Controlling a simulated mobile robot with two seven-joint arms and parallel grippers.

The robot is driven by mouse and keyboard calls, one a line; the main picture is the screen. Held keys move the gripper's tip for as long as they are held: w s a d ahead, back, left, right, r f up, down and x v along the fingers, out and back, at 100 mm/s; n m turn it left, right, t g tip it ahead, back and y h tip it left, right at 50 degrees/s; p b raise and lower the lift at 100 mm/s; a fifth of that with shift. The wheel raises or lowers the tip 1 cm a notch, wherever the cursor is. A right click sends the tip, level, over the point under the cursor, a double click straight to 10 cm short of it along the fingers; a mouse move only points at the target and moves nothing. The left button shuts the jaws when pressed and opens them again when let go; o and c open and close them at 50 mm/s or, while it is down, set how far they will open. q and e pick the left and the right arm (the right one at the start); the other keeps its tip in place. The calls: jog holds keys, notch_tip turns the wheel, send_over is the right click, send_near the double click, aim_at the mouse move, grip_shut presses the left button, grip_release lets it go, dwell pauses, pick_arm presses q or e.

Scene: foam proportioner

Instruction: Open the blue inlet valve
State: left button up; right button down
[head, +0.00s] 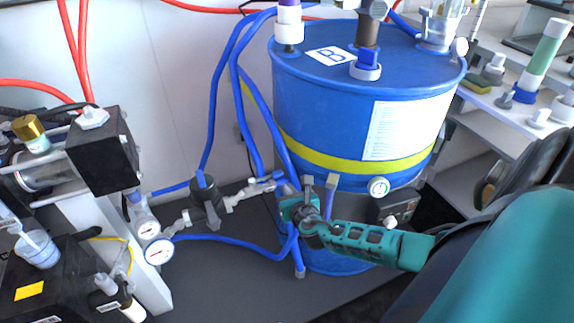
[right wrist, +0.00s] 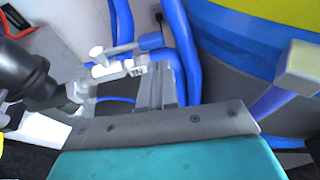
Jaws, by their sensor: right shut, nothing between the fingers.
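A grey pipe valve with a blue handle (head: 265,180) sits on the blue hose line left of the blue drum (head: 290,95). It also shows in the right wrist view as a blue handle (right wrist: 150,41), beyond and left of my fingertips. A blue lever with a grey tip (head: 331,182) stands in front of the drum; a similar one (right wrist: 300,66) shows at the right of the wrist view. I cannot tell for certain which is the inlet valve. My right gripper (head: 308,184) is shut and empty, between the two. The left gripper is not in view.
Blue hoses (head: 235,90) run down the drum's left side. A black strainer-like fitting (head: 206,200) and pressure gauges (head: 159,251) stand left of the valve. A black box machine (head: 100,155) is at the left.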

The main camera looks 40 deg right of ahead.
pick_arm(q)
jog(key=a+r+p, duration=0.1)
jog(key=p, duration=0.1)
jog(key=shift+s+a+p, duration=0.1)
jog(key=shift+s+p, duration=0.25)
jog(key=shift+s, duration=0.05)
pick_arm(e)
jog(key=d+v, duration=0.1)
jog(key=v, duration=0.9)
jog(key=shift+s, duration=0.25)
jog(key=shift+a, duration=0.15)
